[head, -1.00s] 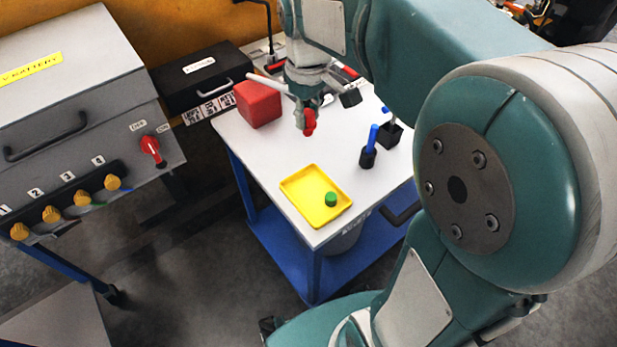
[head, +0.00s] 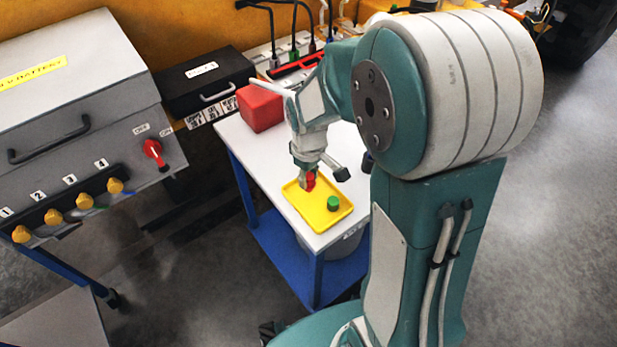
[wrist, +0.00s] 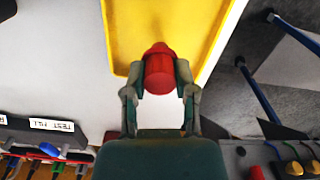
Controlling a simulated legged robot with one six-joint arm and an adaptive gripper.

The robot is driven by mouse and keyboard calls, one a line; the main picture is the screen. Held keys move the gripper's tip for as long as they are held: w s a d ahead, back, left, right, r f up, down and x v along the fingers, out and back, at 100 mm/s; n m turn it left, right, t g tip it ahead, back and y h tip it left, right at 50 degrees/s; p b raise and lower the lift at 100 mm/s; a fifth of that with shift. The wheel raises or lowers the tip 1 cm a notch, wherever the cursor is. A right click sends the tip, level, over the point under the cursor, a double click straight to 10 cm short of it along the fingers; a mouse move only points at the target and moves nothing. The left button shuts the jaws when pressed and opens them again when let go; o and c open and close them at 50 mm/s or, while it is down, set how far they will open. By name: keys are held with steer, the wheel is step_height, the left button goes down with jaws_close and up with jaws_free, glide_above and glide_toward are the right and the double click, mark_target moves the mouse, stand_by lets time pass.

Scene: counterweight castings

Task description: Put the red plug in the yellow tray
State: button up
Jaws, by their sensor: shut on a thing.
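The red plug (wrist: 159,72) is held between the two fingers of my gripper (wrist: 160,88) in the wrist view. In the head view the plug (head: 310,180) hangs below my gripper (head: 306,172), over the back left part of the yellow tray (head: 316,220). In the wrist view the tray (wrist: 125,25) lies beyond the plug; I cannot tell how high the plug is above its floor. A green plug (head: 333,203) stands in the tray near its front right corner.
The tray lies on a white-topped table (head: 262,165) with a blue frame. A red block (head: 260,107) sits at its back left corner. A grey battery box (head: 80,90) with orange knobs stands to the left, and a black case (head: 203,80) behind.

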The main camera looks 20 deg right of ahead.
mark_target(309, 176)
steer(key=shift+f, duration=0.35)
steer(key=shift+f, duration=0.1)
steer(key=o, duration=0.8)
step_height(309, 176, up, 12)
steer(key=shift+s+a+r+m+t, duration=0.1)
steer(key=shift+s+r+m+t, duration=0.95)
steer(key=shift+s, duration=1.55)
steer(key=shift+s+a+r+m+t, duration=0.15)
steer(key=shift+s+r+m+t, duration=0.95)
steer(key=shift+s, duration=1.5)
steer(key=shift+s+a+r+m+t, duration=0.1)
steer(key=shift+s+r+m+t, duration=0.6)
steer(key=shift+s+r, duration=1.3)
